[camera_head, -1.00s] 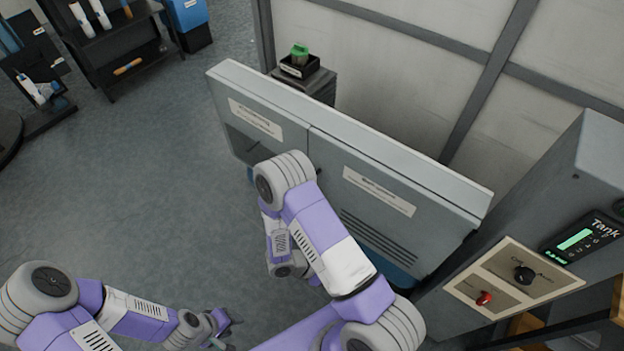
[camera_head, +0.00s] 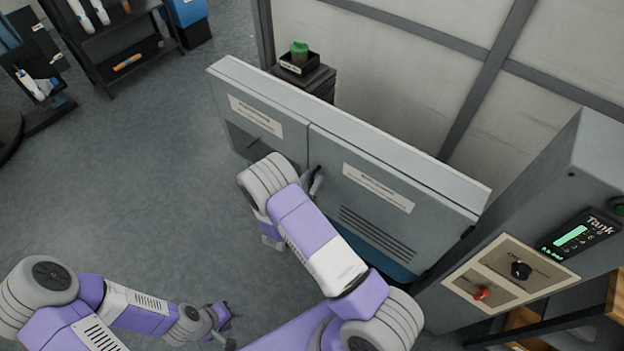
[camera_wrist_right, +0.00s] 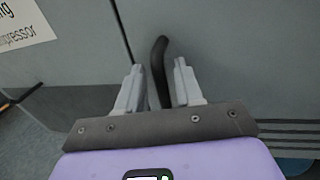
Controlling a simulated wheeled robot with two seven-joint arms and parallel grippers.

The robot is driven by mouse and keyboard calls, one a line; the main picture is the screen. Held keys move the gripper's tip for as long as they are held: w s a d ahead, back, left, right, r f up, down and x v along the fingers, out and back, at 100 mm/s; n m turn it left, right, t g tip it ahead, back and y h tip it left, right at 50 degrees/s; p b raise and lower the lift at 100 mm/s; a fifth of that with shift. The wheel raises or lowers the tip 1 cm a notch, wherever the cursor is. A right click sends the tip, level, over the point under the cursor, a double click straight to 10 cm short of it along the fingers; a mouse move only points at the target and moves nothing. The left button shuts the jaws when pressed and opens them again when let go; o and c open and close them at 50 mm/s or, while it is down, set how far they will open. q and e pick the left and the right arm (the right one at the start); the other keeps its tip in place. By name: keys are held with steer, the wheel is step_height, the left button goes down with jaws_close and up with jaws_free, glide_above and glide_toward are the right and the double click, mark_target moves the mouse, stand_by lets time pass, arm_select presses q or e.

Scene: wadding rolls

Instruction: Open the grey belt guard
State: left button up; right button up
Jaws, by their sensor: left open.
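The grey belt guard appears to be the right-hand panel (camera_head: 400,222) of a long grey housing, with a label and vent slots. It sits flush with the left panel, closed, with a thin seam between them. Its dark bar handle (camera_wrist_right: 159,70) stands near that seam and also shows beside my right wrist in the head view. My right gripper (camera_wrist_right: 158,75) is open, with a finger on either side of the handle and narrow gaps. In the head view my arm mostly hides this gripper. My left gripper (camera_head: 226,322) is open and empty above the floor, low in the picture.
The left panel (camera_head: 240,135) carries a label partly reading "compressor" in the wrist view. A grey Tank control cabinet (camera_head: 570,190) with a knob and red switch stands at right. A dark shelf rack (camera_head: 110,55) is at back left. Floor left of the housing is clear.

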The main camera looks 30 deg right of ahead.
steer(key=shift+w+d, duration=0.2)
steer(key=shift+d, duration=0.15)
jaws_close()
